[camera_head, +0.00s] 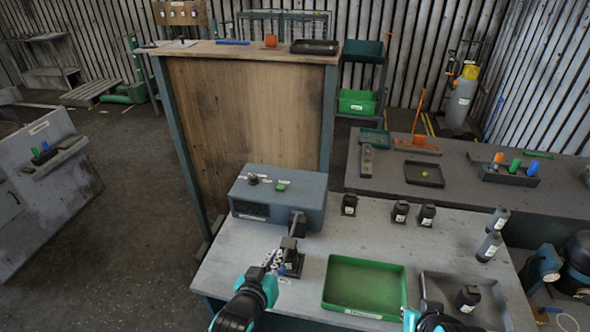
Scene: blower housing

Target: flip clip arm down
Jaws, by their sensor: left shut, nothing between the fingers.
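A small dark clip fixture (292,266) stands on the grey workbench, just in front of the blue-grey blower housing box. Its dark clip arm (297,224) appears to point up, close to the front right of the box. My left gripper (273,263) comes in from below and is shut and empty. Its fingertips are at the left side of the fixture's base, below the raised arm; I cannot tell whether they touch it. My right gripper (424,318) shows only partly at the bottom edge, and its fingers are not clear.
The blower housing box (278,199) sits behind the fixture. A green tray (364,287) lies to its right, then a grey tray (462,291) with a black bottle (467,298). Several small black bottles stand along the bench's back. A tall wooden-panelled stand (245,125) is behind.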

